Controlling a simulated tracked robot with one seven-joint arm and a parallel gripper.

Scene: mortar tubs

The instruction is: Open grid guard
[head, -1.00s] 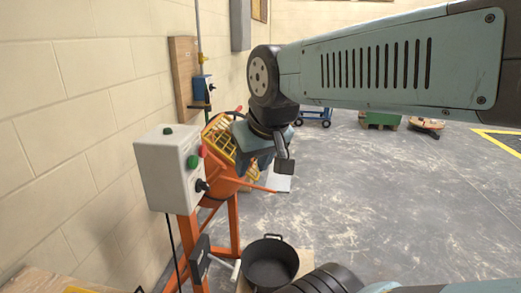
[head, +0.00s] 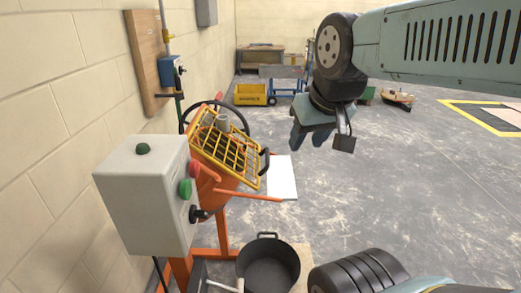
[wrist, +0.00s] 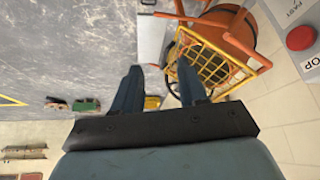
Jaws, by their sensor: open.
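The yellow grid guard (head: 222,150) lies over the mouth of the orange mixer drum (head: 236,180), tilted, and looks closed on it. A black handle (head: 264,161) sits at its right edge. The guard also shows in the wrist view (wrist: 207,62), right of centre. My gripper (head: 318,135) is to the right of the guard and apart from it, with nothing held. In the wrist view my gripper (wrist: 160,80) shows two blue fingers spread apart. The right finger overlaps the guard's edge in that view.
A grey control box (head: 150,195) with green and red buttons stands in front of the mixer, left. A black tub (head: 268,266) sits on the floor below. A wall (head: 60,120) is close on the left. The floor (head: 400,180) to the right is mostly clear.

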